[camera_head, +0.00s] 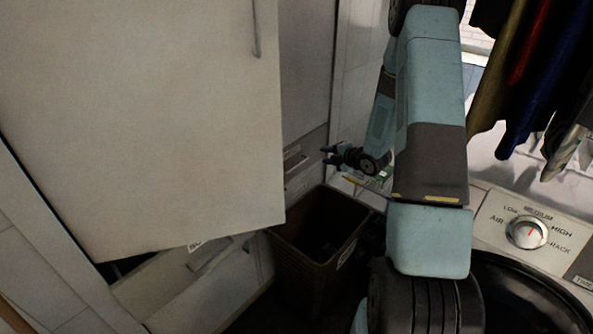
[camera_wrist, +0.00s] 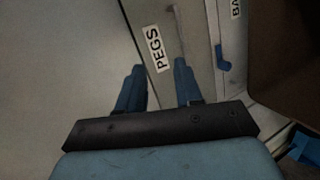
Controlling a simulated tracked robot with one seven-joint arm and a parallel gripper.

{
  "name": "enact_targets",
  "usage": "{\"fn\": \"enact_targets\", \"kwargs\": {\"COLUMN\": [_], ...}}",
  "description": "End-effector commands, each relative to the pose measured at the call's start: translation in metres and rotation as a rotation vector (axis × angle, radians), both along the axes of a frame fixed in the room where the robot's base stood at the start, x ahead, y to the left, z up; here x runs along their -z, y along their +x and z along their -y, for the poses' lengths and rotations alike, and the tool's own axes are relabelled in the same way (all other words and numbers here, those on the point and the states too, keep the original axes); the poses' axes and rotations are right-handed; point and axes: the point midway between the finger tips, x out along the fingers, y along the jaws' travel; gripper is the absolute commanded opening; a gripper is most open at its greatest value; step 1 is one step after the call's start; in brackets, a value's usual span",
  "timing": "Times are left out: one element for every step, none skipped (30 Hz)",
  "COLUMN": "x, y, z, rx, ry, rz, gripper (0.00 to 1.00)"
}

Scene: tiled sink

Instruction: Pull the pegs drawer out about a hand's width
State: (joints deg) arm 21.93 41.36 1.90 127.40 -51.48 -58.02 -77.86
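The pegs drawer shows in the wrist view as a pale front with a black-on-white PEGS label (camera_wrist: 157,50) and a slim bar handle (camera_wrist: 179,32). My gripper (camera_wrist: 159,66) is open, its two blue fingers apart with nothing visible held. The label lies ahead between the fingers; the handle's near end lines up with the right fingertip, and I cannot tell whether they touch. In the head view my gripper (camera_head: 326,155) is just right of a drawer front with a pale handle (camera_head: 294,160); its label cannot be read there.
A large pale door (camera_head: 150,120) fills the left. Below it is another drawer with a handle (camera_head: 209,256). A dark brown bin (camera_head: 320,262) stands below my gripper. A machine with a dial (camera_head: 527,232) and hanging clothes (camera_head: 545,75) are at right.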

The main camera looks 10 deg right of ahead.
Motion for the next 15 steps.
{"fn": "enact_targets", "kwargs": {"x": [0.017, 0.024, 0.033, 0.040, 0.045, 0.052, 0.057, 0.060, 0.065, 0.068, 0.070, 0.073, 0.074, 0.075, 0.076], "y": [-0.004, -0.005, -0.008, -0.010, -0.012, -0.015, -0.017, -0.019, -0.021, -0.023, -0.024, -0.026, -0.026, -0.027, -0.027], "z": [-0.001, -0.002, -0.004, -0.005, -0.006, -0.008, -0.009, -0.010, -0.010, -0.011, -0.012, -0.013, -0.013, -0.013, -0.014], "rx": [-0.030, -0.048, -0.071, -0.086, -0.101, -0.118, -0.129, -0.139, -0.149, -0.154, -0.161, -0.168, -0.171, -0.173, -0.176], "ry": [0.009, 0.012, 0.017, 0.021, 0.027, 0.032, 0.036, 0.041, 0.045, 0.048, 0.052, 0.054, 0.056, 0.058, 0.060], "rz": [0.021, 0.038, 0.062, 0.079, 0.095, 0.116, 0.130, 0.144, 0.160, 0.170, 0.180, 0.191, 0.197, 0.203, 0.206], "gripper": [0.35, 0.35, 0.35, 0.35, 0.35, 0.35, 0.35, 0.35, 0.35, 0.35, 0.35, 0.35, 0.35, 0.35, 0.35]}}
